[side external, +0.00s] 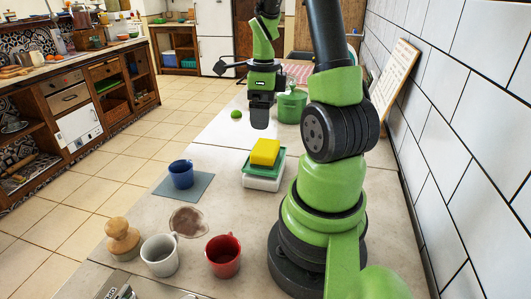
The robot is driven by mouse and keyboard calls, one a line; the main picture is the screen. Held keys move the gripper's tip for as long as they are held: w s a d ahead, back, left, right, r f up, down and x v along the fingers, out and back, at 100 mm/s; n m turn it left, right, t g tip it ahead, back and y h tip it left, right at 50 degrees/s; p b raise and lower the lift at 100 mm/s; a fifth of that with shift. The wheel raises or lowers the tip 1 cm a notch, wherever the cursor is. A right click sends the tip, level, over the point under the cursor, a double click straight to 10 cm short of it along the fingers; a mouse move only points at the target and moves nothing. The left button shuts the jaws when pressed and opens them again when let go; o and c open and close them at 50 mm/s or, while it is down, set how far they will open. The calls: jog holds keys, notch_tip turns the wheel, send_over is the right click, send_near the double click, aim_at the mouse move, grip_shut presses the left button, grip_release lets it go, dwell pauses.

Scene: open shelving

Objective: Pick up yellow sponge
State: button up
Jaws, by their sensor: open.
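The yellow sponge (265,152) lies on a green layer (251,168) on top of a white tray or box (263,183), left of my arm's base on the counter. My gripper (260,118) is open and points down. In the picture it appears just above the sponge, with a visible gap between them. Its fingers are seen nearly edge-on, and how far it stands behind the sponge is hard to tell. Nothing shows between the fingers.
A blue mug (181,174) stands on a grey mat (195,190) left of the sponge. A white mug (160,255), a red mug (223,255), a brown coaster (188,222) and a wooden-knobbed object (123,237) are nearer. A green pot (292,106) and lime (236,114) lie beyond. The tiled wall (465,110) bounds the right.

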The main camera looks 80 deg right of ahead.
jog(key=m, duration=0.1)
send_over(265, 147)
jog(key=f, duration=0.4)
jog(key=shift+s+d+f, duration=0.1)
jog(key=shift+s+f, duration=0.2)
jog(key=shift+f, duration=0.05)
jog(key=shift+w+f, duration=0.15)
jog(key=shift+f, duration=1.45)
jog(key=shift+w+f, duration=0.1)
jog(key=shift+f, duration=1.45)
jog(key=c, duration=0.5)
